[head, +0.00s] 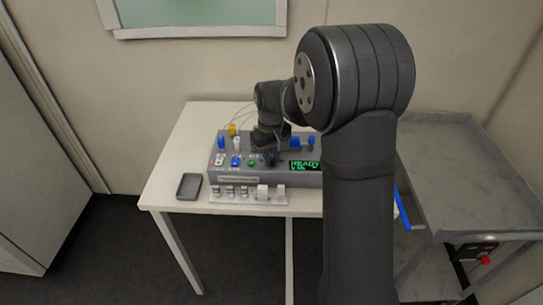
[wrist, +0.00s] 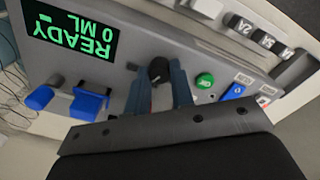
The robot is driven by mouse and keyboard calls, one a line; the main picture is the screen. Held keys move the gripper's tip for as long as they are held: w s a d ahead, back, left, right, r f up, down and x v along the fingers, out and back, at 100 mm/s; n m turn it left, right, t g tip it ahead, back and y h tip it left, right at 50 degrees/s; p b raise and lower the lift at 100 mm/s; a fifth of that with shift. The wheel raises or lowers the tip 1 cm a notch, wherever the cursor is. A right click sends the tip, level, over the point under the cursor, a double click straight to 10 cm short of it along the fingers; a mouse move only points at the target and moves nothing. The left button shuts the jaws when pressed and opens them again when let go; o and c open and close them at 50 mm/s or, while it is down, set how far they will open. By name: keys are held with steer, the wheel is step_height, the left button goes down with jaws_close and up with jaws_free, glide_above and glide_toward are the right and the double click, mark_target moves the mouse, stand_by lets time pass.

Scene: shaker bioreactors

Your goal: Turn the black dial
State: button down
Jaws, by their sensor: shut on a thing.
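The black dial (wrist: 158,69) is on the grey front panel of the bioreactor unit, seen in the wrist view. My gripper (wrist: 158,80) has its two blue-grey fingers on either side of the dial and is shut on it. The dial's exact angle is hard to read.
A display (wrist: 72,32) reading "READY 0 ML" and a green button (wrist: 204,81) flank the dial. A blue switch (wrist: 233,91) and blue fittings (wrist: 85,105) are close by. A dark tray (head: 189,187) and a vial rack (head: 248,195) stand on the white table (head: 170,172). A grey cart (head: 470,165) is at right.

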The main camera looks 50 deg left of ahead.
steer(key=m, duration=0.6)
steer(key=shift+m, duration=0.3)
stand_by(0.5)
steer(key=c, duration=1.3)
jaws_free()
steer(key=shift+o, duration=0.2)
step_height(320, 180, up, 18)
steer(key=shift+f, duration=0.25)
steer(key=shift+s+a+f, duration=0.1)
